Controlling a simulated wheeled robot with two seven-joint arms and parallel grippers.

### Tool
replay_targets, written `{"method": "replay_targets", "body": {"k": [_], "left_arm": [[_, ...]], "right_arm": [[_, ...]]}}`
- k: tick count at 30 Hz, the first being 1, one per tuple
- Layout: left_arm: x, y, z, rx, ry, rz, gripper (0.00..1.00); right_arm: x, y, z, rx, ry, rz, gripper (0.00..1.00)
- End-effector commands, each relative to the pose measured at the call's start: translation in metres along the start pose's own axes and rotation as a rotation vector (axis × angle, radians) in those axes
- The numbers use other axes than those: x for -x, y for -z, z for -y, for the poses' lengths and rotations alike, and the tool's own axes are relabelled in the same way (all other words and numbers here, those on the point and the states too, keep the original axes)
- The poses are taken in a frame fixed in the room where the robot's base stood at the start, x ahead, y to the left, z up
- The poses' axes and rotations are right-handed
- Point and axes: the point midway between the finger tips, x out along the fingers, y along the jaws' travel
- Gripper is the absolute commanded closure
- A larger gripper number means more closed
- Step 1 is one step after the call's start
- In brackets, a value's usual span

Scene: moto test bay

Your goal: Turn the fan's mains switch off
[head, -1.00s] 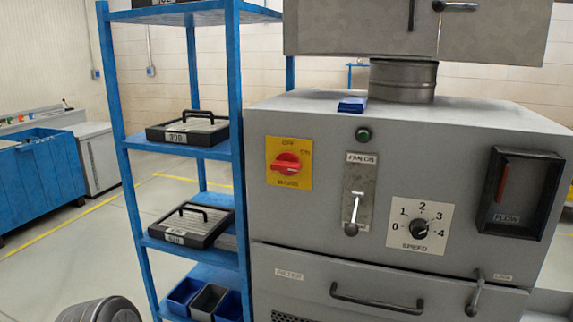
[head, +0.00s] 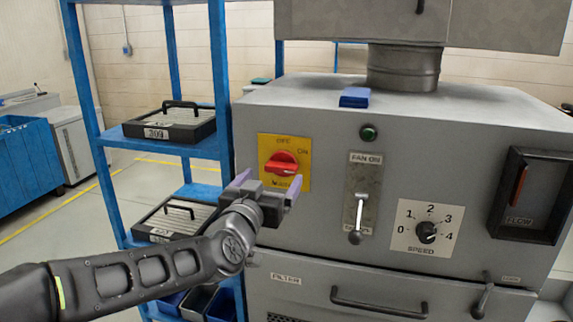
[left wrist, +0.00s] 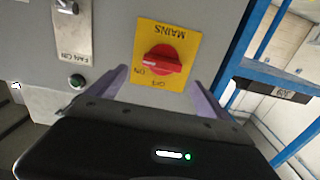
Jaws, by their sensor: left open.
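The mains switch is a red rotary knob (head: 281,163) on a yellow plate (head: 303,176) at the left of the grey cabinet's front. The plate has OFF at its top and ON at its upper right. The knob's grip lies roughly level across the plate, not upright toward OFF. In the left wrist view the knob (left wrist: 161,60) shows upside down, beyond my fingertips. My left gripper (head: 267,182) is open and empty, with its purple fingers below and in front of the plate. In the left wrist view its fingers (left wrist: 158,80) straddle the plate's lower part. My right gripper is not in view.
Right of the plate are a fan lever (head: 357,215), a green button (head: 368,133) and a speed dial (head: 426,232). A blue shelf rack (head: 216,60) with filter trays stands close on the left. A drawer handle (head: 378,303) sticks out below.

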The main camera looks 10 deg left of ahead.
Motion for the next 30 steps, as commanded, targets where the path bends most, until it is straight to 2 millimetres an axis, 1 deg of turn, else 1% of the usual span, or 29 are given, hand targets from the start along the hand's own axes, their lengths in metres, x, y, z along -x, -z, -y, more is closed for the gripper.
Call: {"method": "replay_targets", "body": {"k": [5,8,11,22,25,30], "left_arm": [[-0.001,-0.001,0.000,0.001,0.000,0.002,0.10],[-0.004,-0.001,0.000,0.002,0.000,0.003,0.10],[-0.013,-0.001,0.000,0.001,0.000,0.004,0.10],[-0.067,-0.001,0.000,0.001,0.000,0.004,0.10],[-0.075,-0.001,0.000,0.002,0.000,0.004,0.10],[-0.079,-0.002,0.000,0.002,0.000,0.003,0.10]], "right_arm": [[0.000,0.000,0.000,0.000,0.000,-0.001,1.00],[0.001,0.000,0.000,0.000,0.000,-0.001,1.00],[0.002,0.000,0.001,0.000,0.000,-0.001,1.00],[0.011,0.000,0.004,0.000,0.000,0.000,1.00],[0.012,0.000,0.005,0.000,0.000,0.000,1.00],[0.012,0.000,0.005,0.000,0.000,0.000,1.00]]}}
